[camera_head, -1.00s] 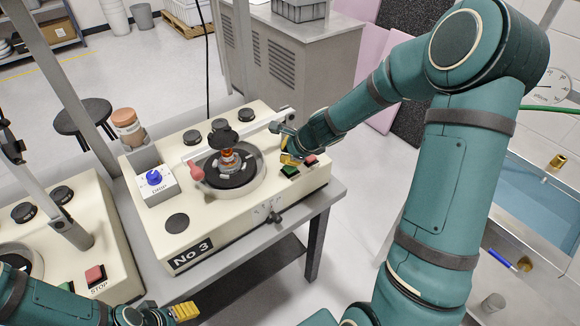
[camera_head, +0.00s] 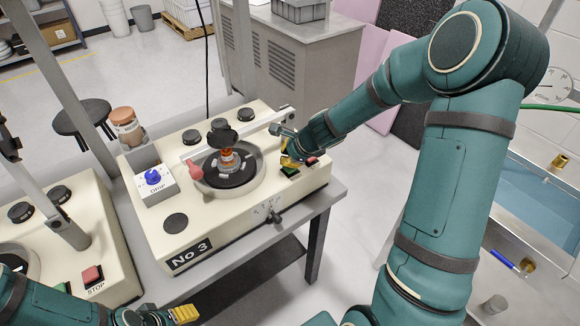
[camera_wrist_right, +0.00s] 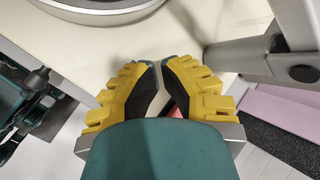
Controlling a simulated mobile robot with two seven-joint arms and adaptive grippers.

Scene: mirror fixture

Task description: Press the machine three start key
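The cream machine marked No 3 (camera_head: 192,253) stands on a grey bench. Its green start key (camera_head: 290,172) is at the machine's right front, beside a red key (camera_head: 312,160). My right gripper (camera_head: 289,161) has its yellow fingertips just above and behind the green key; I cannot tell whether they touch it. In the right wrist view the two yellow fingers (camera_wrist_right: 161,66) come together at their tips with nothing seen held. The green key is not clearly visible there. My left gripper (camera_head: 184,314) is low at the bottom left, only partly in view.
A white lever arm (camera_head: 258,126) crosses the machine close to my right gripper. A round polishing plate (camera_head: 232,172) and a DRIP box (camera_head: 155,184) are on its top. Another cream machine with a red STOP key (camera_head: 92,275) stands at the left. A sink is at the right.

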